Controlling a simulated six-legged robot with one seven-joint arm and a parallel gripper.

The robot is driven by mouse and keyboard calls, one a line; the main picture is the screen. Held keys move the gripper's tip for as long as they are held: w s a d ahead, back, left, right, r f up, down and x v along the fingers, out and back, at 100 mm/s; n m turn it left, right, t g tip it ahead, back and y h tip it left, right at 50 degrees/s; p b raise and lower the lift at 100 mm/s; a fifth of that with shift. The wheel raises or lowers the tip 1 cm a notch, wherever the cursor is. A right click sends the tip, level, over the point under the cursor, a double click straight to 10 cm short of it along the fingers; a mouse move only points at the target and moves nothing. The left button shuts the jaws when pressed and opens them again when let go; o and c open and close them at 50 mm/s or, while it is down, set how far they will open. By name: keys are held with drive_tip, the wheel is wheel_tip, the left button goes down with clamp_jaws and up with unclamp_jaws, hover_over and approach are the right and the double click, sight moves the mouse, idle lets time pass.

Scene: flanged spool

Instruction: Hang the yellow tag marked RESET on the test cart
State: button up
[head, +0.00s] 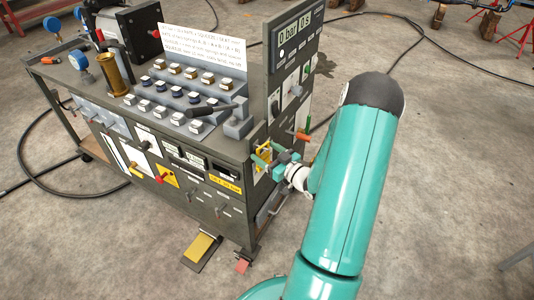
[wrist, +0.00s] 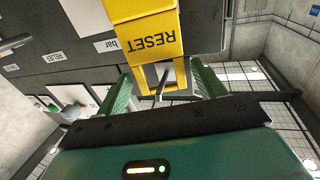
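The yellow tag marked RESET (wrist: 152,38) fills the top middle of the wrist view, its lettering upside down there. My gripper (wrist: 160,84) has one green finger on each side of the tag's narrower open frame, close against it. A thin dark rod (wrist: 161,84) shows in the frame's opening; how far it passes through is unclear. In the head view my gripper (head: 264,154) is at the right end face of the test cart (head: 225,168), with the yellow tag (head: 263,161) between its fingers, partly hidden.
On the cart's end face, an orange-handled lever (head: 302,136) sits right of my gripper, below a display panel (head: 294,32). A yellow pedal (head: 199,248) is on the floor.

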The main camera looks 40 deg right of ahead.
drive_tip(key=shift+o, duration=0.7)
drive_tip(key=s+d, duration=0.1)
drive_tip(key=s, duration=1.2)
drive_tip(key=shift+s, duration=0.4)
